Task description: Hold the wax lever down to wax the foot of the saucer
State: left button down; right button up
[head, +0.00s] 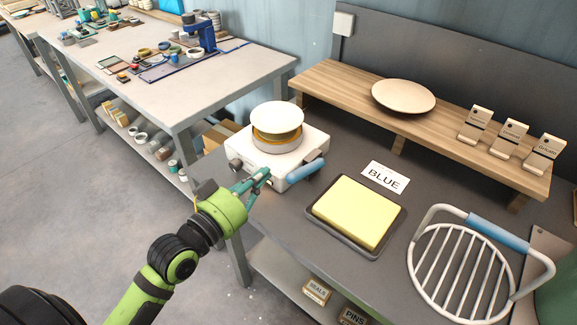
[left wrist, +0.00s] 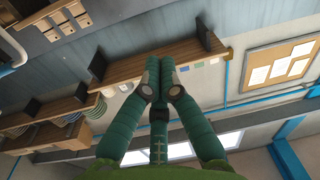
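The waxer is a white box (head: 309,141) with a round metal pot on top, at the left end of the grey bench in the head view. The pale saucer (head: 277,118) sits over the pot, with yellow-brown wax showing beneath its edge. The blue wax lever (head: 306,170) sticks out at the box's front right. My left gripper (head: 266,174) is just left of the lever, by the box's front; I cannot tell whether it touches. In the left wrist view, its fingers (left wrist: 160,77) are together with nothing seen between them. My right gripper is out of view.
A yellow sponge (head: 355,212) in a dark tray lies right of the waxer, near a BLUE card (head: 385,178). A white wire rack (head: 462,270) stands farther right. A wooden shelf (head: 340,90) behind holds a pinkish plate (head: 403,96) and several labelled blocks.

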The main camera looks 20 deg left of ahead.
pick_arm(q)
jog(key=p, duration=0.3)
send_over(287, 175)
jog(key=w, duration=0.2)
jog(key=f, duration=0.1)
jog(key=s+f, duration=0.1)
jog(key=shift+f, duration=0.4)
jog(key=shift+s+f, duration=0.1)
jog(key=shift+f, duration=0.35)
jog(key=shift+s+f+b, duration=0.2)
jog(key=shift+f+b, duration=0.1)
jog(key=shift+f, duration=0.15)
jog(key=shift+s+f+b, duration=0.2)
jog(key=shift+f+b, duration=0.1)
jog(key=shift+f, duration=0.15)
jog(key=shift+r, duration=0.1)
dwell(0.3)
